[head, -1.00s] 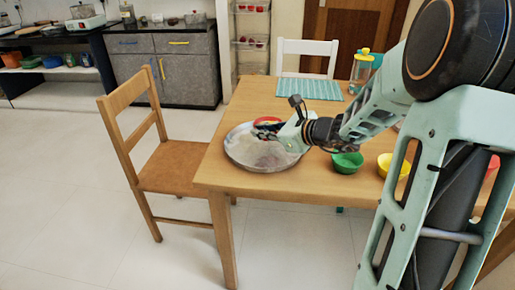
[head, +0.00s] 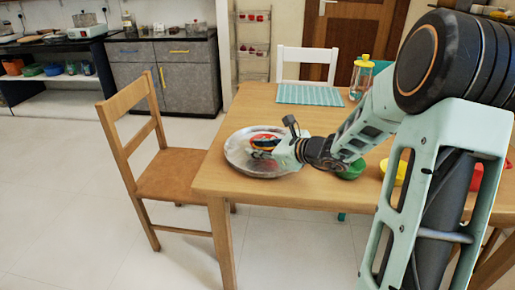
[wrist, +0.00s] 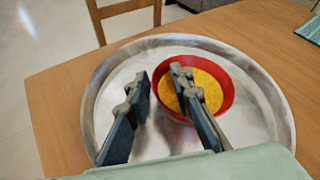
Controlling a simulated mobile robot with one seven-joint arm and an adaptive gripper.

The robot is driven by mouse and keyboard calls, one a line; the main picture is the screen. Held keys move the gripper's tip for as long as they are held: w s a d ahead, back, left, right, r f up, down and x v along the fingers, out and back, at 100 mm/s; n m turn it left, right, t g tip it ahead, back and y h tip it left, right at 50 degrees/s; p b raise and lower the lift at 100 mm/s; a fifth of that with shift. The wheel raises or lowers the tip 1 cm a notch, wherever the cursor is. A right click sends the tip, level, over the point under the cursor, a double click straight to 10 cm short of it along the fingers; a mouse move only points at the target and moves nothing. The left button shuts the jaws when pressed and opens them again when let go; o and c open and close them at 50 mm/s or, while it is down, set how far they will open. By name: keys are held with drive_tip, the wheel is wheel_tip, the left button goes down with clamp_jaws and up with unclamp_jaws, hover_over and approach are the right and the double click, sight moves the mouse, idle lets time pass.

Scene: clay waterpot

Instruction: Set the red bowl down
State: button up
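The red bowl (wrist: 228,92), with yellow contents, sits upright on the round metal tray (wrist: 272,105) in the wrist view. In the head view the bowl (head: 262,138) shows on the tray (head: 237,158), partly hidden by my gripper (head: 273,148). In the wrist view my gripper (wrist: 160,85) has its fingers apart, astride the bowl's left rim. The left finger is outside the bowl, and the right finger is over its inside. A gap shows between the fingers and the rim. The bowl's underside is hidden.
The tray lies near the left corner of the wooden table (head: 235,187). A green bowl (head: 351,172), a yellow bowl (head: 399,177) and a red item (head: 475,180) stand to the right, partly behind my arm. A wooden chair (head: 170,172) stands left; a striped mat (head: 309,94) lies behind.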

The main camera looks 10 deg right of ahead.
drive_tip(key=shift+r, duration=0.1)
drive_tip(key=shift+d+r, duration=0.1)
drive_tip(key=shift+r, duration=0.05)
drive_tip(key=p+v, duration=0.3)
drive_tip(key=v, duration=0.8)
drive_tip(key=shift+s+d+r, duration=0.1)
drive_tip(key=shift+s+d, duration=0.1)
drive_tip(key=shift+s, duration=0.15)
drive_tip(key=shift+a, duration=0.1)
